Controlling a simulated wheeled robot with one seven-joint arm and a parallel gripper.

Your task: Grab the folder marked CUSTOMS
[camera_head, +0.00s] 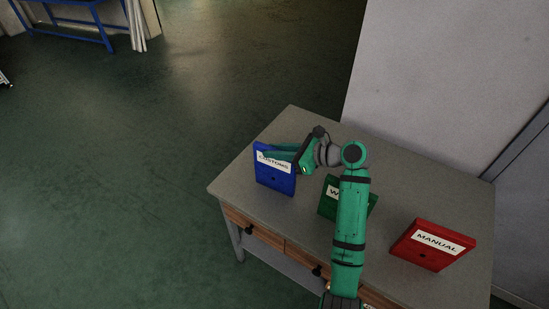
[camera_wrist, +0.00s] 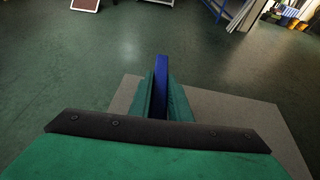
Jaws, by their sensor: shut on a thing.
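The blue folder marked CUSTOMS (camera_head: 275,179) stands upright near the left corner of the grey table. My gripper (camera_head: 279,153) reaches it from the right and is shut on its upper part, with the fingers partly across the label. In the wrist view the blue folder (camera_wrist: 161,76) shows as a thin edge between the two green fingers of my gripper (camera_wrist: 163,98). I cannot tell whether the folder's bottom touches the table.
A green folder (camera_head: 328,208), its label mostly hidden by my arm, and a red folder marked MANUAL (camera_head: 432,246) stand on the table (camera_head: 290,125). A pale wall (camera_head: 450,90) rises behind it. Open green floor lies to the left.

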